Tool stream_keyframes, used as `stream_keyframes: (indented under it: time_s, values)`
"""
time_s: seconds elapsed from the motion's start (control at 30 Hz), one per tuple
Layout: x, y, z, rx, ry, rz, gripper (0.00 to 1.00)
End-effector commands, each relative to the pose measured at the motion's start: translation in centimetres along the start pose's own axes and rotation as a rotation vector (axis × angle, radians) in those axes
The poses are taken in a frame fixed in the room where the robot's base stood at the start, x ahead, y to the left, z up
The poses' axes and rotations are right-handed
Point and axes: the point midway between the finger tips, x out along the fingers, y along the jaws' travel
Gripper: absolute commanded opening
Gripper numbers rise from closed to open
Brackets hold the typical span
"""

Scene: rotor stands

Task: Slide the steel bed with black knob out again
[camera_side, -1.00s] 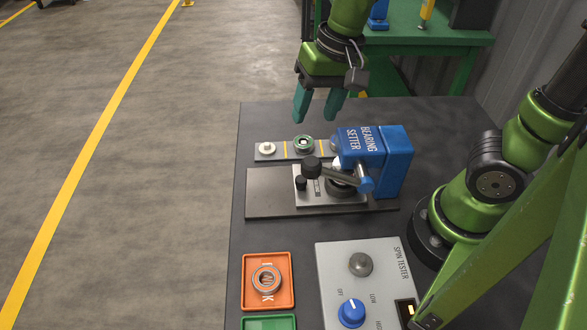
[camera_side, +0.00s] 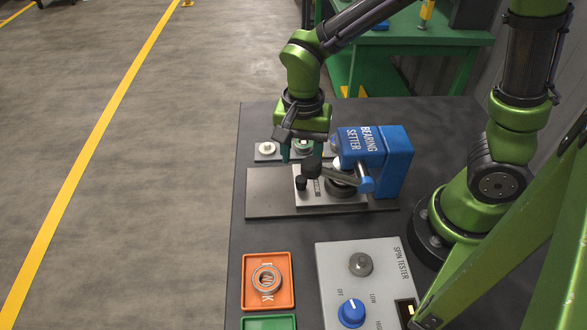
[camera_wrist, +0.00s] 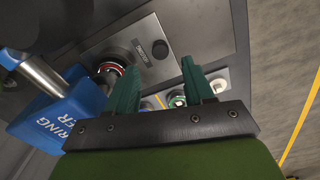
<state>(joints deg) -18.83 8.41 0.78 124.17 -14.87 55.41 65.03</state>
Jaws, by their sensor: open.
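The steel bed (camera_side: 331,199) lies on a dark base plate, with its right part beneath the blue bearing setter (camera_side: 375,160). Its black knob (camera_side: 301,183) stands upright near the bed's left end; it also shows in the wrist view (camera_wrist: 160,48). My gripper (camera_side: 302,158) is open and empty, pointing down just behind the knob. In the wrist view its teal fingers (camera_wrist: 160,85) are spread, with the knob beyond them and between them. I see no contact with the knob.
In front are an orange tray (camera_side: 268,301) with a bearing and the grey spin tester (camera_side: 365,262). The base plate's left part (camera_side: 268,192) is clear.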

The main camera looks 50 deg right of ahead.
Motion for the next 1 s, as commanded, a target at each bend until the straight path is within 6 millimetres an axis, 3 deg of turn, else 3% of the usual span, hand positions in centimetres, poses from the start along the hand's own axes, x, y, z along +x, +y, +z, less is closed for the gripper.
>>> stream_keyframes:
  time_s: [0.1, 0.3, 0.73, 1.0]
  values:
    - [2.5, 0.1, 0.0, 0.0, -0.001, 0.007, 0.52]
    - [5.3, 0.1, 0.0, 0.0, -0.001, 0.003, 0.52]
    - [6.3, 0.0, 0.0, -0.001, 0.0, -0.001, 0.52]
    - [6.2, 0.0, 0.0, -0.001, 0.0, -0.001, 0.12]
